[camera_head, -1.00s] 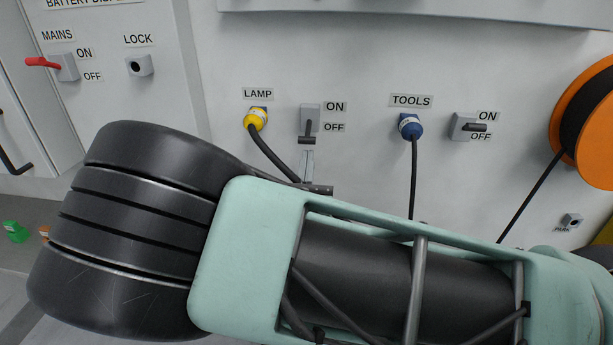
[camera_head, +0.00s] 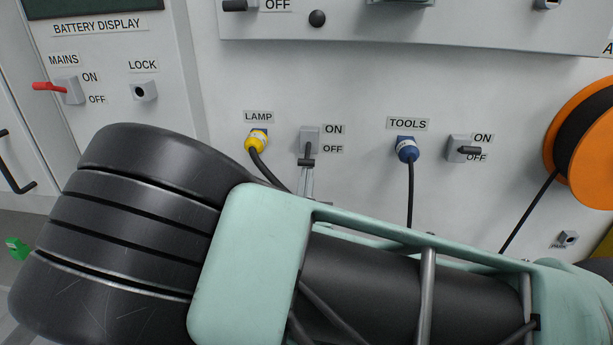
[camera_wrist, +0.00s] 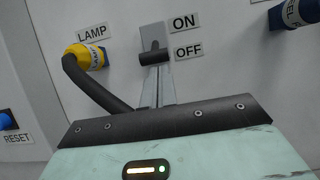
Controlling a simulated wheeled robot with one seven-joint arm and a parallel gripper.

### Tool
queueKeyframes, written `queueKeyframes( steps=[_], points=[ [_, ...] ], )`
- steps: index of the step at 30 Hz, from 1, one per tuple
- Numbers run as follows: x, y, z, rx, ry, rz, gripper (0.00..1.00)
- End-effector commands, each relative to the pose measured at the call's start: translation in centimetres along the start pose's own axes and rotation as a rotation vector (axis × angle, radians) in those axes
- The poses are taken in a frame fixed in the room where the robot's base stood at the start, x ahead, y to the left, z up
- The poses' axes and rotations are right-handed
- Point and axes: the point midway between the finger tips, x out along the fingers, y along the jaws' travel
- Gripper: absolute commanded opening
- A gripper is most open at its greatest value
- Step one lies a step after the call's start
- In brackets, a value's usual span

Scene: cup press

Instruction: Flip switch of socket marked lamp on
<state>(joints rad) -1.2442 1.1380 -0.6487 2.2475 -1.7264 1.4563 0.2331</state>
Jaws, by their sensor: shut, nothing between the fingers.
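The lamp switch (camera_head: 309,137) is a grey block with a dark lever, on the wall right of the yellow plug (camera_head: 256,142) under the LAMP label (camera_head: 259,117). Its lever (camera_head: 306,162) hangs down at the OFF side. The switch (camera_wrist: 153,36) and its lever (camera_wrist: 156,58) also show in the wrist view. My gripper (camera_head: 306,179) is shut and empty, with its thin grey fingers just below the lever. In the wrist view the fingertips (camera_wrist: 155,70) appear right under the lever; I cannot tell whether they touch it. My arm hides much of the lower head view.
The plug's black cable (camera_wrist: 95,88) runs down left of my fingers. A blue TOOLS plug (camera_head: 407,150) and its switch (camera_head: 460,149) are to the right. An orange cable reel (camera_head: 560,150) stands at far right. A panel (camera_head: 420,35) juts out above.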

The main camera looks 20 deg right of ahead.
Motion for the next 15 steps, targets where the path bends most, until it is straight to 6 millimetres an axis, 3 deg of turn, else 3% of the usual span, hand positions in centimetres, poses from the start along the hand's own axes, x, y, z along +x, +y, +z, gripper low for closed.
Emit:
queueKeyframes(
  steps=[15],
  points=[
    [0.1,0.0,1.5,0.001,0.103,0.000,0.00]
  ],
)
